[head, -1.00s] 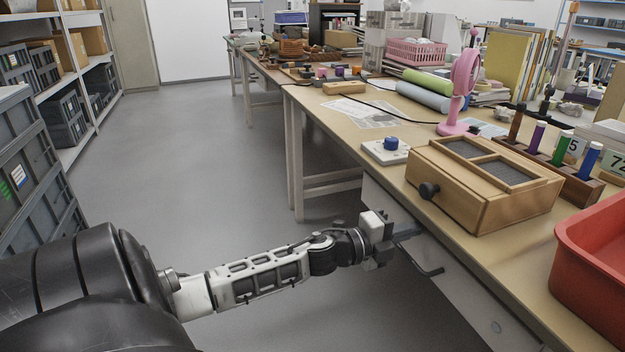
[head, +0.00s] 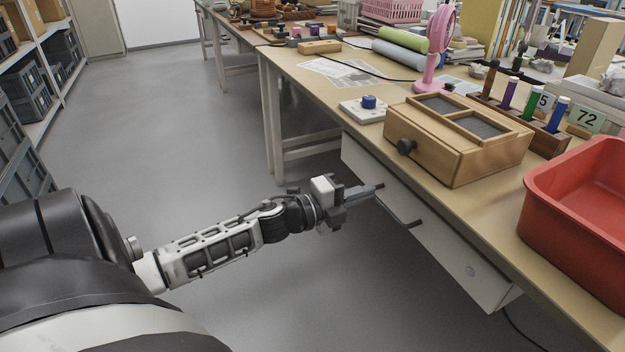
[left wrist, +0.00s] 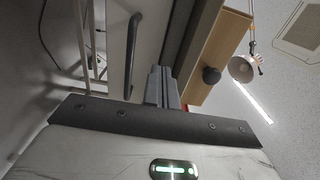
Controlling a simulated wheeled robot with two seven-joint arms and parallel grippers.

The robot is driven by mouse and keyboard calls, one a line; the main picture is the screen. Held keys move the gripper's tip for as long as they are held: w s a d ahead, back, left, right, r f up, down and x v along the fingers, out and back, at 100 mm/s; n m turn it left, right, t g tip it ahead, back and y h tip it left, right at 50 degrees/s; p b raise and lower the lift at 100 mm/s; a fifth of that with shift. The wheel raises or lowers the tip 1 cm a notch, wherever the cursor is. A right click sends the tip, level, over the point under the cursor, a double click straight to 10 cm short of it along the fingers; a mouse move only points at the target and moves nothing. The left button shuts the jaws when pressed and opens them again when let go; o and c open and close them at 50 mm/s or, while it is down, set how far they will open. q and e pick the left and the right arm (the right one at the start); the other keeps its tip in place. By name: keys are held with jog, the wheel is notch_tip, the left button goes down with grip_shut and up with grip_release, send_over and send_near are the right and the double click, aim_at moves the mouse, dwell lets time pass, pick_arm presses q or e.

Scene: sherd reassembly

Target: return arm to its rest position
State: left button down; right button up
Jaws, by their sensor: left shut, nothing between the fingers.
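My left arm reaches in from the left in the head view, out over the floor beside the table. My left gripper (head: 372,189) is shut and empty, in front of the under-table drawer (head: 440,232) and near its dark bar handle (head: 402,212). In the left wrist view the closed fingers (left wrist: 161,82) point away from the camera, with the handle (left wrist: 133,55) to their left. I cannot tell whether the fingers touch the drawer front. My right gripper is not in view.
The table (head: 372,144) carries a wooden box (head: 455,150) with a dark knob, a red tray (head: 560,225), a blue-buttoned device (head: 366,108) and a pink fan (head: 437,50). Shelves with crates (head: 32,92) stand at the left. The floor (head: 180,130) between is clear.

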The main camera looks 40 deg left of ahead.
pick_arm(q)
jog(key=v, duration=0.7)
jog(key=shift+s+p, duration=0.4)
jog(key=shift+p, duration=0.05)
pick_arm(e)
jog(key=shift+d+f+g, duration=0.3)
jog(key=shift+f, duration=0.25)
pick_arm(q)
jog(key=shift+a, duration=0.1)
